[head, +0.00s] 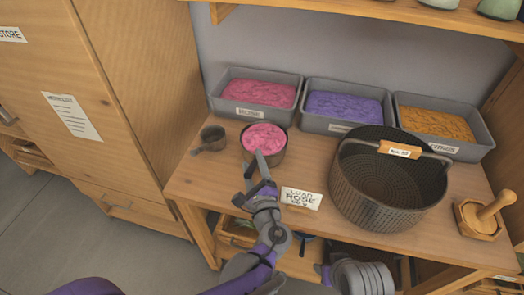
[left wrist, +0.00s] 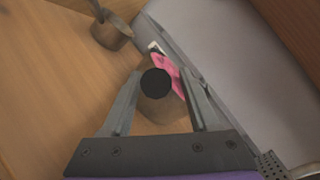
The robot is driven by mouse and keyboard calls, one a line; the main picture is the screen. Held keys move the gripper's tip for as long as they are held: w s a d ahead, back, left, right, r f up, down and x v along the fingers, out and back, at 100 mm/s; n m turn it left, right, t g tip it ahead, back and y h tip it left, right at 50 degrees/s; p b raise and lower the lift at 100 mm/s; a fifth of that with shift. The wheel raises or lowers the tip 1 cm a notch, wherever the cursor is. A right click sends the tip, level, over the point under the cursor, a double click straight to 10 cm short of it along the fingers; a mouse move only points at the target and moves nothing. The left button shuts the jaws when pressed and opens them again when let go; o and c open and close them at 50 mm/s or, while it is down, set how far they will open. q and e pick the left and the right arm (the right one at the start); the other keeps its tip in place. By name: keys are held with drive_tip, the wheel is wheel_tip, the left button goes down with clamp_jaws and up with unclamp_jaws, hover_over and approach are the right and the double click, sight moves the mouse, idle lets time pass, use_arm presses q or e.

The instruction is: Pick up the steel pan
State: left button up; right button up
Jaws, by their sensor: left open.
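A round metal pan (head: 277,158) filled with pink petals stands on the wooden bench, in front of the pink tray. My left gripper (head: 255,162) is open at its near side, with the fingertips overlapping the rim in the head view. In the left wrist view, the pan (left wrist: 158,108) shows between the two open fingers (left wrist: 158,95), with pink petals beside it. A black disc (left wrist: 156,82) covers part of it; I cannot tell what it is. A smaller dark pan (head: 212,134) with a handle stands to the left, also at the top left of the wrist view (left wrist: 112,35).
Trays of pink (head: 238,107), purple (head: 320,122) and orange (head: 452,149) material line the back. A large perforated basket (head: 370,205) stands right, a mortar with pestle (head: 487,212) beyond it. A sign (head: 301,198) stands at the front edge. A wooden cabinet (head: 130,100) is left.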

use_arm(q)
clamp_jaws()
idle(1.3)
